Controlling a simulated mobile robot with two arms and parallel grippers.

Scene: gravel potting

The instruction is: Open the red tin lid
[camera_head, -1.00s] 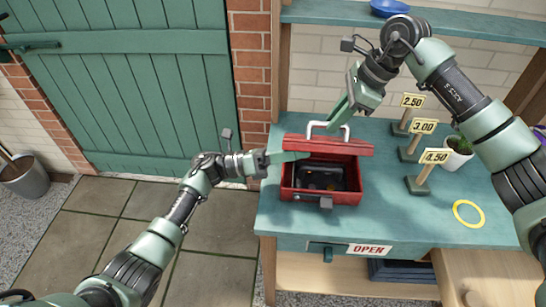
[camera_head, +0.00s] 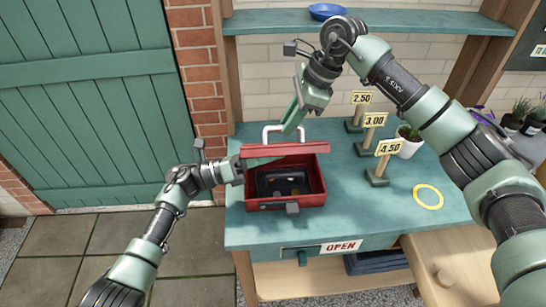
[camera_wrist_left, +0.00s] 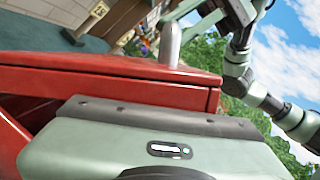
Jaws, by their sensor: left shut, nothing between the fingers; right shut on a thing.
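The red tin (camera_head: 285,201) stands on the bench with its red lid (camera_head: 300,149) raised at the back, so the dark inside shows. The lid's pale handle (camera_head: 267,133) sticks up from it. My right gripper (camera_head: 287,128) reaches down from above and is shut on the handle, though its fingers partly hide the hold. My left gripper (camera_head: 264,162) is shut and empty, at the tin's left side just below the lid. In the left wrist view its pale green fingers (camera_wrist_left: 150,150) lie close below the red lid (camera_wrist_left: 120,80); whether they touch cannot be told.
Price signs (camera_head: 377,160) and a white plant pot (camera_head: 409,148) stand right of the tin on the green bench (camera_head: 350,215). A yellow ring (camera_head: 428,197) lies at the right. A shelf (camera_head: 410,22) with a blue bowl (camera_head: 327,11) runs above.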

